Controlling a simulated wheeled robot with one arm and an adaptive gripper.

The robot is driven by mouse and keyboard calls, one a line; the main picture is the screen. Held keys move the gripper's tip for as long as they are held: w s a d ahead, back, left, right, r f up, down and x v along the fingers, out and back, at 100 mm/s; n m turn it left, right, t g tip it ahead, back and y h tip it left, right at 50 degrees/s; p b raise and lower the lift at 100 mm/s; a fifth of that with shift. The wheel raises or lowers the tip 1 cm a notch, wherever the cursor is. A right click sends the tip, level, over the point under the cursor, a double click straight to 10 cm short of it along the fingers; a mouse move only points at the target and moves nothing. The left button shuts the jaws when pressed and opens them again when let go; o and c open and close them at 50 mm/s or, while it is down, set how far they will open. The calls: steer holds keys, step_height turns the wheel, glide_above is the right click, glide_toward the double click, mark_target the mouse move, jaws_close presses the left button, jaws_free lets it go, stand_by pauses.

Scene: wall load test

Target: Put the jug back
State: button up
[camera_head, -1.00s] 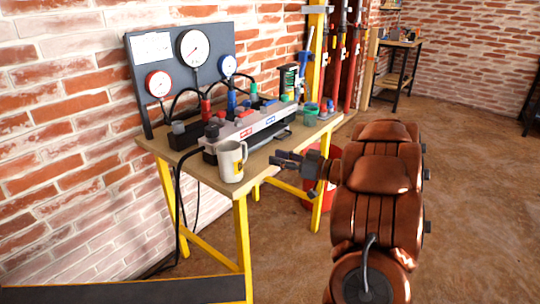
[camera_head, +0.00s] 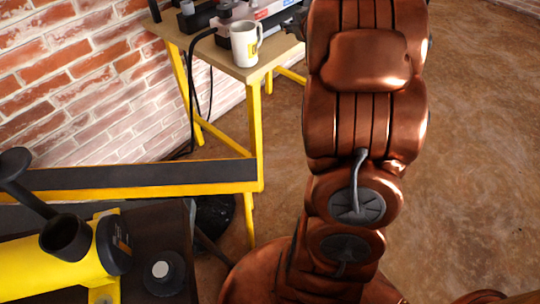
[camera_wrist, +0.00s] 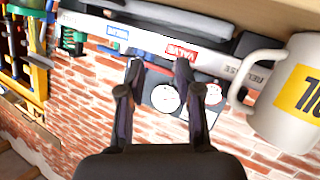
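The jug (camera_head: 244,48) is a white mug with a yellow label, standing upright on the front corner of the wooden bench top (camera_head: 215,62). It also shows large at the right of the wrist view (camera_wrist: 294,96), with its handle on the side towards my gripper. My gripper (camera_wrist: 158,74) is open, its two dark fingers apart with nothing between them. The jug is beside the fingers, not between them. In the head view my gripper is mostly hidden behind my arm, just right of the jug.
A pale device marked VALVE (camera_wrist: 182,54) lies along the bench near the fingers. Gauges (camera_wrist: 165,98) and a brick wall show beyond. In front of the bench is a yellow-edged dark surface (camera_head: 130,176), with a yellow cylinder (camera_head: 70,262) nearby. The floor at right is clear.

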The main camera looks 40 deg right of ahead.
steer(key=s+a+f+g+y, duration=0.1)
steer(key=s+a+f+g, duration=0.2)
steer(key=s+a, duration=0.8)
steer(key=s+a+f+g+y, duration=0.1)
steer(key=s+a+f+g, duration=0.2)
steer(key=s+a+g, duration=0.5)
steer(key=s+a+f+m+g+y, duration=0.1)
steer(key=s+a+f+g, duration=0.3)
steer(key=s+a, duration=1.2)
steer(key=s+g, duration=0.1)
steer(key=s, duration=0.2)
steer(key=shift+s+a, duration=0.2)
steer(key=shift+a, duration=0.05)
steer(key=shift+f, duration=0.1)
